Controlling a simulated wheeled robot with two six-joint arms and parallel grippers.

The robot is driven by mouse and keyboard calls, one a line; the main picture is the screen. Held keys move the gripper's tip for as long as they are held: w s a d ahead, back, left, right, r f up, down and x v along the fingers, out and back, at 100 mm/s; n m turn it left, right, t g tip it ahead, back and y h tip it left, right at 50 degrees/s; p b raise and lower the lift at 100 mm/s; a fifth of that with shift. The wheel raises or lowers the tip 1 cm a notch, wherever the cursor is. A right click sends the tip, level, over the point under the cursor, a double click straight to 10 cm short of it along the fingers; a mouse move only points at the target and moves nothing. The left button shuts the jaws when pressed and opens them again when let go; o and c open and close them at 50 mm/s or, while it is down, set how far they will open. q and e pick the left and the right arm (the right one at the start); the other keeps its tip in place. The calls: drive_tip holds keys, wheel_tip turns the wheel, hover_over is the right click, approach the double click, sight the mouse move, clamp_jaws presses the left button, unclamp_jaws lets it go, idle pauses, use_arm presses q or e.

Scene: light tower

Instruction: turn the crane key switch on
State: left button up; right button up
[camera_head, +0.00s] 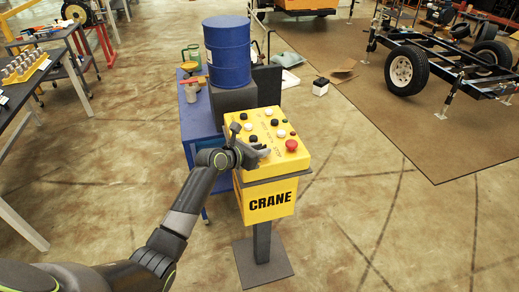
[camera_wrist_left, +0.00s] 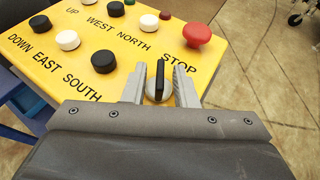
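The yellow crane control box (camera_head: 268,197) stands on a dark post, with CRANE on its front. In the left wrist view its panel (camera_wrist_left: 118,35) carries labelled buttons and the key switch (camera_wrist_left: 159,86), a black upright bar on a silver round base. My left gripper (camera_head: 262,152) is at the panel's near edge in the head view. In the left wrist view its fingers (camera_wrist_left: 160,70) stand on either side of the key bar, with a visible gap on each side. The key switch is hidden behind the gripper in the head view. My right gripper is not in view.
A red STOP button (camera_wrist_left: 197,34) sits just beyond the key switch. Black and white buttons fill the panel to the left. A blue barrel (camera_head: 228,52) and a blue table (camera_head: 194,115) stand behind the box. The floor to the right is open.

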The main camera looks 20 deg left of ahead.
use_arm(q)
clamp_jaws()
drive_tip(key=shift+a+m, duration=0.1)
drive_tip(key=shift+m, duration=0.2)
drive_tip(key=shift+f+m+g+h+b, duration=0.1)
drive_tip(key=shift+m+g+h+b, duration=0.2)
drive_tip(key=shift+g+h+b, duration=0.15)
drive_tip(key=m+g+h+b, duration=0.2)
drive_tip(key=m+h, duration=0.1)
drive_tip(key=shift+w+a+m+g, duration=0.2)
drive_tip(key=shift+m+g, duration=0.1)
drive_tip(key=shift+g, duration=0.05)
drive_tip(key=m+g+h+b, duration=0.1)
drive_tip(key=m+g+b, duration=0.1)
drive_tip(key=m+g+h+b, duration=0.1)
drive_tip(key=b, duration=0.1)
drive_tip(key=m+g+h+b, duration=0.1)
drive_tip(key=m+g+b, duration=0.1)
drive_tip(key=b, duration=0.1)
drive_tip(key=shift+w+f+m+g, duration=0.1)
drive_tip(key=shift+w+m+g, duration=0.15)
drive_tip(key=shift+m+g, duration=0.05)
drive_tip(key=shift+m+g+h+b, duration=0.25)
drive_tip(key=shift+m+g+b, duration=0.7)
drive_tip(key=shift+b, duration=0.7)
